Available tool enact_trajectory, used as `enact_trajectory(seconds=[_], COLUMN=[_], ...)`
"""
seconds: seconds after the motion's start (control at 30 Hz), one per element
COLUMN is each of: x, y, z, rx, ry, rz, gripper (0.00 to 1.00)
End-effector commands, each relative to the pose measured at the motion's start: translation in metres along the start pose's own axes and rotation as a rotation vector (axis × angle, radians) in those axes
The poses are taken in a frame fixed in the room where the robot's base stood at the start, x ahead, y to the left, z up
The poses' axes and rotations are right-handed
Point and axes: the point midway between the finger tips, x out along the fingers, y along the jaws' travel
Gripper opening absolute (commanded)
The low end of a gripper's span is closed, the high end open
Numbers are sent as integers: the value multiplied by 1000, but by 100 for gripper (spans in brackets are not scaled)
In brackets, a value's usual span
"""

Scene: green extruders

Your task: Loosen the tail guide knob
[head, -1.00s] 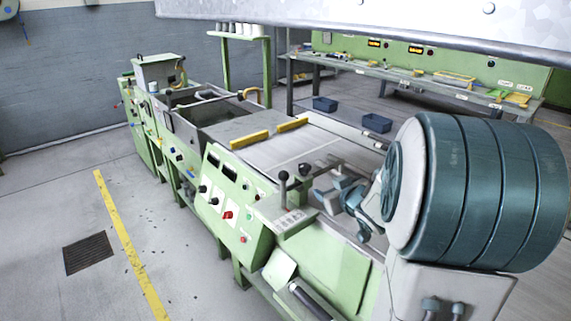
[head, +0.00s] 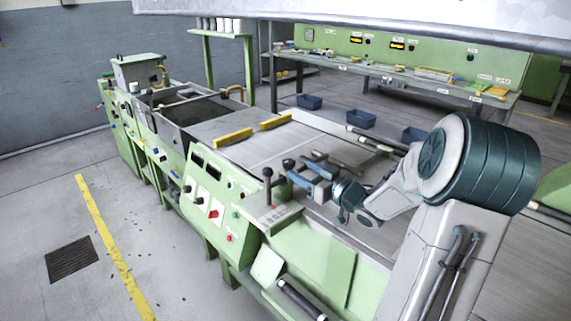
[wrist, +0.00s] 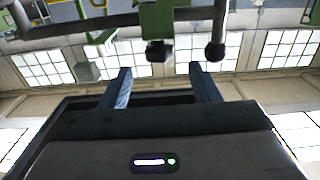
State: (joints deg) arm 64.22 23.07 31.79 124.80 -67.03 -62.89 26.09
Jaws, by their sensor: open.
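Two levers with dark ball ends rise from the front corner of the green machine: a dark-knobbed lever (head: 267,172) and a second dark knob (head: 288,163) just right of it. I cannot tell which, if either, is the tail guide knob. My gripper (head: 300,172) is open, with blue fingers, above the machine bed close to the second knob. In the wrist view my gripper (wrist: 159,70) is empty. Beyond its fingertips are a dark blocky knob (wrist: 158,51) between the fingers and a dark ball knob (wrist: 215,51) further right. Contact is not visible.
The green control panel (head: 222,205) with buttons faces the left. Yellow bars (head: 233,137) lie across the machine bed. A workbench (head: 400,78) stands at the back, with blue bins (head: 361,119) on the floor. The floor at left is clear around a drain grate (head: 71,259).

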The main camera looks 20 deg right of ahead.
Motion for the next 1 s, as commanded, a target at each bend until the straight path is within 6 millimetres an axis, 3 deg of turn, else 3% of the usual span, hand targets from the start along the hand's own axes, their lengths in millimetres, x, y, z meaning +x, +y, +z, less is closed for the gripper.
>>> enact_trajectory(seconds=[0.1, 0.3, 0.73, 0.77, 0.9, 0.97, 1.0], x=[26, 54, 66, 66, 66, 66, 72], y=[-1, 0, 0, 0, 0, -1, -17], z=[0, 0, 0, 0, 0, 0, 1], rx=[2, 1, 0, 0, 0, 0, 2], ry=[1, -1, -2, -2, -2, -2, -4], rz=[-3, -1, 1, 1, 0, 0, -6], gripper=[56, 56, 56, 54, 15, 12, 12])
